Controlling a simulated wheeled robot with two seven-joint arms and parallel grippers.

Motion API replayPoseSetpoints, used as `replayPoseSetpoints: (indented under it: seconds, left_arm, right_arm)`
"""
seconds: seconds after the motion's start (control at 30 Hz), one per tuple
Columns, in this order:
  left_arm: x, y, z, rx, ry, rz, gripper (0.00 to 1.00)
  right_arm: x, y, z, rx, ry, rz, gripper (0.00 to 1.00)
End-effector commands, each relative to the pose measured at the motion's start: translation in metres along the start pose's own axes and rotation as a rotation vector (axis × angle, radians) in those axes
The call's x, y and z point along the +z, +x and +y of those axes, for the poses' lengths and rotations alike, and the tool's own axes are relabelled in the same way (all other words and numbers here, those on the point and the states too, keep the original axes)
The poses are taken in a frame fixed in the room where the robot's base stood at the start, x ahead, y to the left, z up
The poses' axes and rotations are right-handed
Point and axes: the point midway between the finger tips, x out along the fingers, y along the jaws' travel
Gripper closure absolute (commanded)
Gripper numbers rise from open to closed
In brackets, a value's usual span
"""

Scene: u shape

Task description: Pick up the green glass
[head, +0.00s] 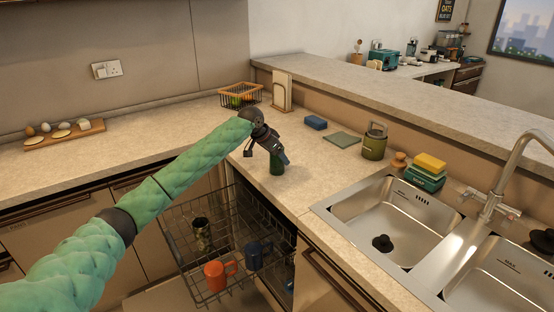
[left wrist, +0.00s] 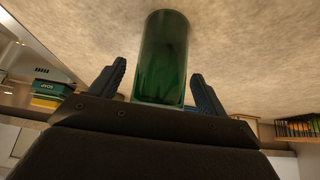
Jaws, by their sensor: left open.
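The green glass (head: 277,167) stands on the countertop left of the sinks, partly covered by my gripper in the head view. My left gripper (head: 270,152) is open at the glass, its arm reaching in from the left. In the left wrist view the green glass (left wrist: 161,60) lies between the two dark fingers of my left gripper (left wrist: 158,88). A gap shows between the glass and each finger. The near end of the glass is close to the gripper's palm. My right gripper is in neither view.
An open dishwasher rack (head: 190,262) below the counter holds an orange mug (head: 215,277) and a blue mug (head: 254,257). The steel sinks (head: 395,215) are at right.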

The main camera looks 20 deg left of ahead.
Motion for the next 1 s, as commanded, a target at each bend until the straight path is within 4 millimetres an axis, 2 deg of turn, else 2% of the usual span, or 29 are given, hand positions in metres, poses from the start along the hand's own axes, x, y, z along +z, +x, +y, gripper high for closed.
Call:
replayPoseSetpoints:
  seconds: [0.2, 0.4, 0.5, 0.77, 0.87, 1.0]
  left_arm:
    - [0.0, 0.001, 0.0, -0.001, 0.0, 0.001, 0.24]
    - [0.0, 0.001, 0.0, -0.001, 0.0, 0.001, 0.64]
    - [-0.001, 0.0, 0.0, -0.001, 0.0, 0.001, 0.78]
    - [-0.002, -0.002, 0.0, -0.001, 0.0, 0.002, 0.79]
    - [-0.006, -0.008, -0.001, -0.002, 0.001, 0.004, 0.79]
    - [-0.019, -0.026, -0.001, -0.002, 0.001, 0.005, 0.79]
  right_arm:
    - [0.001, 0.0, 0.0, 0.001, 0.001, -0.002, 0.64]
    - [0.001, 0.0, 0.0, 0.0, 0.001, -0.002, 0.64]
    - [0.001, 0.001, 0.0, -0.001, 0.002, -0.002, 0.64]
    - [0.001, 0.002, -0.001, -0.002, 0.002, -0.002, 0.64]
    - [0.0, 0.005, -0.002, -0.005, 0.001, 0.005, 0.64]
    - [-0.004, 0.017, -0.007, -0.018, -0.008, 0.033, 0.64]
